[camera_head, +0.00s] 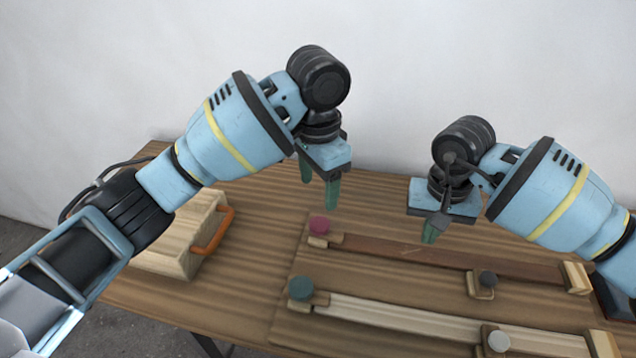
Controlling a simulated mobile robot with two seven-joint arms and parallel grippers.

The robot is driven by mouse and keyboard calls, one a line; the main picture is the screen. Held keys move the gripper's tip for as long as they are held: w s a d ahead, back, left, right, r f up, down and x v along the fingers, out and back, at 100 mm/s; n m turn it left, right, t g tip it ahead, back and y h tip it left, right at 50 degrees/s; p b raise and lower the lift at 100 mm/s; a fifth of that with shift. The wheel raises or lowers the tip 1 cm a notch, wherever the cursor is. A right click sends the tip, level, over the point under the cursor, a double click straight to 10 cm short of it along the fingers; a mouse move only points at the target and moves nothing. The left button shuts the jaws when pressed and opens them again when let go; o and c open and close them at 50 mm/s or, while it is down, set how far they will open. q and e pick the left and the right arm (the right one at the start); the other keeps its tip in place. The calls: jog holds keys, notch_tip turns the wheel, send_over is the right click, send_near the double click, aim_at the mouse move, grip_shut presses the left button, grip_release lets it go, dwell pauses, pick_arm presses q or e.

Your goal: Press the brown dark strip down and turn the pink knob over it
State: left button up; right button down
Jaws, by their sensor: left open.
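The brown dark strip (430,251) lies lengthwise on the wooden board, its right end against a pale end block (577,278). I cannot tell whether it lies fully flat. The pink knob (319,225) stands by the strip's left end, above a small pale wooden piece (318,241). I cannot tell whether any part of the knob reaches over the strip. My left gripper (319,190) is open and empty, pointing down above and behind the pink knob. My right gripper (431,234) is above the strip's middle; its fingers overlap in view, so its opening is unclear.
A pale strip (430,317) lies in front, with a teal knob (301,288) at its left and a grey knob (498,341) nearby. A dark knob (487,278) stands before the brown strip. A wooden box (175,240) with an orange handle (217,232) sits left.

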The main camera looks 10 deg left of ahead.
pick_arm(q)
jog(key=shift+r+p, duration=0.45)
jog(key=shift+r, duration=0.75)
pick_arm(e)
jog(key=shift+r, duration=1.65)
jog(key=shift+r, duration=0.1)
pick_arm(q)
notch_tip(320, 180, up, 3)
jog(key=shift+s+r+t+p, duration=0.1)
jog(key=shift+r+t+p, duration=0.15)
jog(key=shift+p, duration=0.35)
pick_arm(e)
notch_tip(320, 180, up, 5)
jog(key=shift+f, duration=0.1)
pick_arm(q)
jog(key=shift+f, duration=0.15)
pick_arm(e)
jog(key=shift+s+f, duration=0.1)
